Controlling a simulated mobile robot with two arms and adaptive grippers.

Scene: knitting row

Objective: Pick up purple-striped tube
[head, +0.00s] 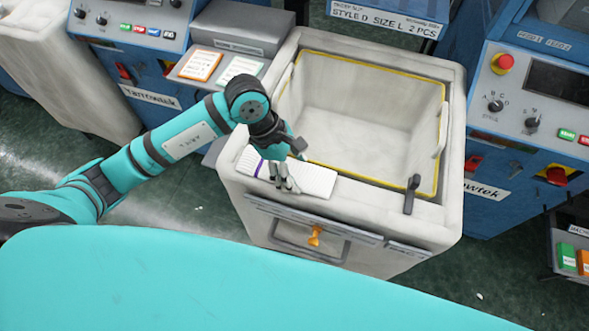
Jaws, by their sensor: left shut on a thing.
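The purple-striped tube (314,181) is a flat, white, ribbed piece with a narrow purple stripe near its left end. It lies along the front left rim of a pale bin (360,213). My left gripper (287,185) reaches down over the tube from above and is shut on it, left of its middle. The fingers and wrist hide part of the tube. The tube still appears to lie at the rim; I cannot tell whether it is lifted at all. My right gripper is not in view.
The bin has a yellow-edged opening (443,140) and looks empty inside. A dark clip (411,194) stands on its front right rim, and an orange tag (314,236) hangs in front. Blue machines (530,110) stand on both sides. Orange and green cards (201,65) lie at the left.

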